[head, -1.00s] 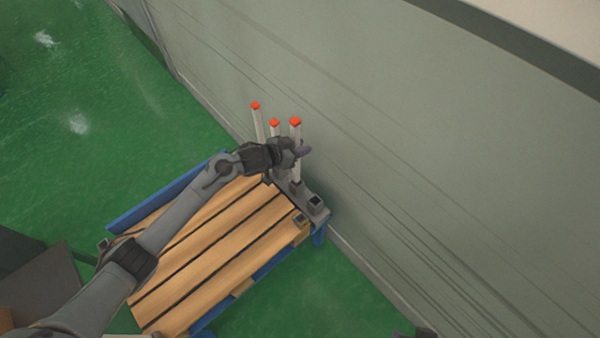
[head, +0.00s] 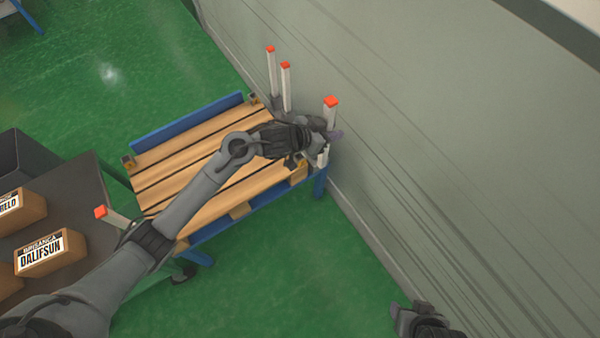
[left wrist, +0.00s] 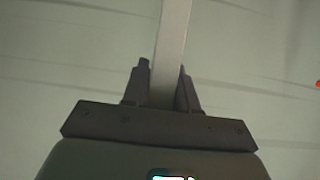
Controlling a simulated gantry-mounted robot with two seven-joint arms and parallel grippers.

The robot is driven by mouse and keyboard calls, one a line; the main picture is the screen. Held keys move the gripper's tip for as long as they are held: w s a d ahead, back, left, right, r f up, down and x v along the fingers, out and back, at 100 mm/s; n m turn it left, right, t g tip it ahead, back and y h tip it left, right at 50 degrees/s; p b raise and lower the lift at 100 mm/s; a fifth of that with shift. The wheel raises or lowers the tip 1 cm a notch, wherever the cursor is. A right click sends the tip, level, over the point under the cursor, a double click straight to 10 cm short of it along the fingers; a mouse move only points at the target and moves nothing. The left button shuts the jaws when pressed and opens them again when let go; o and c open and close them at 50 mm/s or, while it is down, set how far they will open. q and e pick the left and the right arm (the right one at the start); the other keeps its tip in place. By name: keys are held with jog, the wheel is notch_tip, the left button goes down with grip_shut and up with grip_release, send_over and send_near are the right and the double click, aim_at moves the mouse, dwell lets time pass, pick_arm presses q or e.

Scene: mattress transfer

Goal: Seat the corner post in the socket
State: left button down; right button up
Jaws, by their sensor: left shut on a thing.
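My left gripper (head: 328,137) is shut on a pale corner post with an orange-red cap (head: 331,112), near the right end of the slatted wooden pallet. In the left wrist view the post (left wrist: 173,40) runs up between the two fingers (left wrist: 163,88). Its lower end shows just below the gripper by the pallet's right corner; I cannot tell whether it touches a socket, as the gripper and arm hide that corner. Small dark corner sockets show at the far corner (head: 253,99) and left corner (head: 128,162). My right gripper (head: 412,318) is at the bottom edge, empty-looking, jaws unclear.
Two capped posts (head: 271,75) (head: 286,90) stand upright behind the pallet (head: 200,150), near the grey wall (head: 420,130). Another capped post (head: 118,218) shows at the left beside my arm. A dark table (head: 75,190) holds labelled boxes (head: 45,253). Green floor is clear in front.

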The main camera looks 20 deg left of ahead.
pick_arm(q)
jog(key=w+a+f+b, duration=0.4)
jog(key=a+f+b, duration=0.2)
jog(key=a+f, duration=0.3)
jog(key=shift+a+f+b, duration=0.15)
jog(key=shift+f+b, duration=0.25)
jog(key=shift+f, duration=0.25)
jog(key=shift+w, duration=0.1)
jog(key=shift+f, duration=0.15)
jog(key=c, duration=0.9)
grip_release()
